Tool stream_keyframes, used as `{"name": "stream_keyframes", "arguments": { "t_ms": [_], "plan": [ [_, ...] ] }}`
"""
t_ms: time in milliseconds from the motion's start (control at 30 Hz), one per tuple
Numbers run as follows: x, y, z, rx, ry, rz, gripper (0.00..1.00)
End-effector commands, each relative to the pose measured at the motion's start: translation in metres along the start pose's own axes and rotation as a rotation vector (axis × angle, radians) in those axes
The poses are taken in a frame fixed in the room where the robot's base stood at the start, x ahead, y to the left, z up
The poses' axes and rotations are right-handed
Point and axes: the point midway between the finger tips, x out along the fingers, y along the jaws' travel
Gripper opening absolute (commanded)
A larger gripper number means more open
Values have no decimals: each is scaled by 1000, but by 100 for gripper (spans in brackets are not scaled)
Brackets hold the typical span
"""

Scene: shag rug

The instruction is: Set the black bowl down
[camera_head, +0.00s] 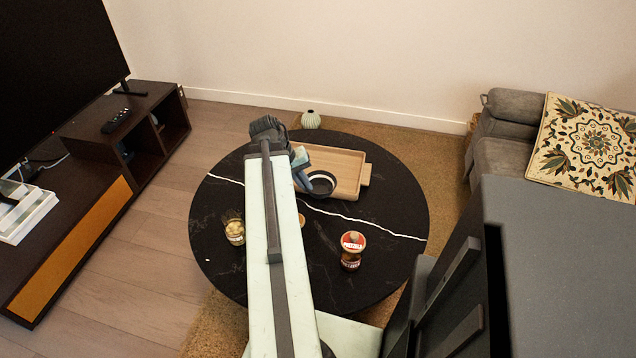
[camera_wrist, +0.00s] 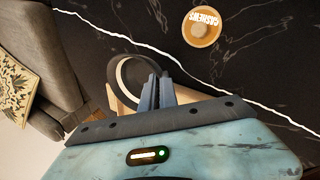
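The black bowl (camera_head: 321,186), with a pale band inside its rim, is at the near edge of the wooden tray (camera_head: 347,160) on the round black table (camera_head: 385,205). In the wrist view the bowl (camera_wrist: 128,72) is beside and partly behind my fingers, with a bit of the tray showing below it. My gripper (camera_head: 301,160) reaches over the table from the front. In the wrist view my gripper's fingers (camera_wrist: 154,92) are close together at the bowl's rim and appear to pinch it. Whether the bowl's base touches anything is hidden.
A red-labelled jar (camera_head: 352,248) stands at the table's front right and a glass jar (camera_head: 235,231) at the left. A cashews container (camera_wrist: 202,30) shows in the wrist view. A sofa (camera_head: 497,150) is at the right; a TV stand (camera_head: 85,215) is at the left.

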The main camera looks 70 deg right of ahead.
Motion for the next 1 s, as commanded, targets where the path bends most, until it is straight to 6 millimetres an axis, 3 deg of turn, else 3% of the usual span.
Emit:
{"name": "stream_keyframes", "arguments": {
  "t_ms": [167, 267, 500, 700, 1000],
  "plan": [
    [1, 2, -6, -2, 1, 2, 0],
    [5, 3, -30, -1, 1, 2, 0],
    [15, 7, -107, 0, 1, 2, 0],
    [21, 10, -152, 1, 0, 1, 0],
    [28, 8, -159, 1, 0, 1, 0]
  ]
}}
